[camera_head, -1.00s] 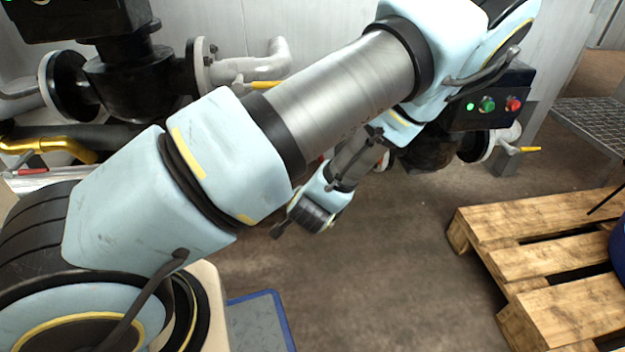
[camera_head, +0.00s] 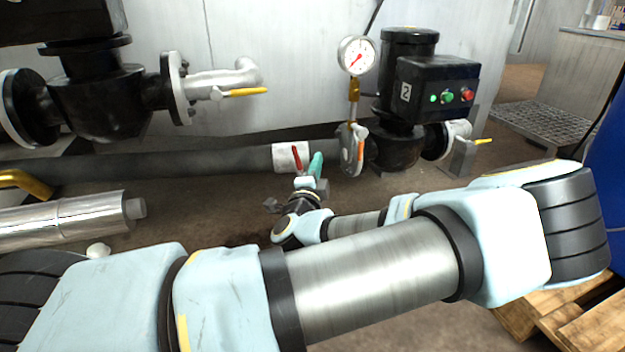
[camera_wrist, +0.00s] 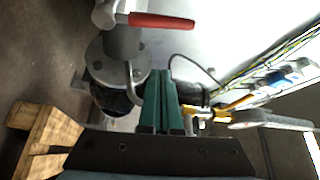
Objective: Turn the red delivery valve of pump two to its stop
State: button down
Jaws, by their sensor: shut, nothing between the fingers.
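Pump two (camera_head: 400,145), black with a "2" on its box, stands at the back. The red valve handle (camera_head: 297,159) shows at the white band (camera_head: 283,158) of the dark pipe, left of the pump. In the wrist view the red handle (camera_wrist: 162,21) extends right from a pale valve stem (camera_wrist: 108,14). My gripper (camera_head: 319,157) has green fingers, pressed together and empty. In the head view they are just right of the red handle. In the wrist view the fingertips (camera_wrist: 161,73) lie below the handle with a visible gap. Contact is not seen.
A pressure gauge (camera_head: 356,56) and an orange lever (camera_head: 361,142) are close on the right. Yellow levers (camera_head: 245,92) are on other pipes. A silver pipe (camera_head: 70,217) lies at left. A wooden pallet (camera_head: 530,315) is at lower right.

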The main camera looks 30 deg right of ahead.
aim_at(299, 163)
jog(key=shift+w+a+f+b, duration=0.1)
jog(key=shift+w+a+b, duration=0.25)
jog(key=shift+w, duration=0.3)
jog(key=shift+w+a+f+b, duration=0.1)
jog(key=shift+w+a+b, duration=0.25)
jog(key=shift+w, duration=0.25)
jog(key=shift+w+a+f+b, duration=0.1)
jog(key=shift+w+a+b, duration=0.15)
jog(key=shift+w+b, duration=0.3)
jog(key=shift+w, duration=0.1)
jog(key=shift+a+n+t, duration=0.15)
jog(key=shift+n+t, duration=0.15)
jog(key=shift+n, duration=0.1)
